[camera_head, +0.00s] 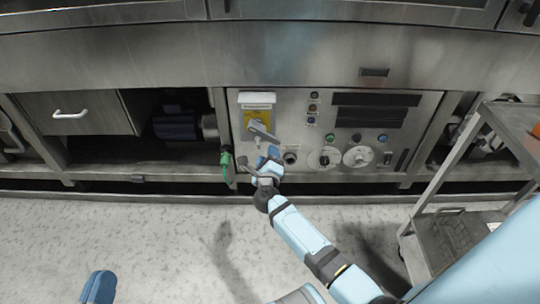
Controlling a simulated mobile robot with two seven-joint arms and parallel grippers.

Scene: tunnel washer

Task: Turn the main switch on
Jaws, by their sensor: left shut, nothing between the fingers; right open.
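The main switch (262,130) has a grey lever, slanting down to the right, in front of a yellow plate (258,113) on the upper left of the metal control panel. My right gripper (268,158) is open, just below the lever, with its blue fingertips close to the lever's lower end. I cannot tell whether they touch it. My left gripper (100,287) shows only as blue fingertips at the bottom left edge, shut and empty, far from the panel.
The panel also carries round dials (325,158), small buttons (313,108) and dark displays (375,100). A green valve handle (226,164) sits left of my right gripper. A metal cart (450,220) stands at right. The floor (130,235) at left is clear.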

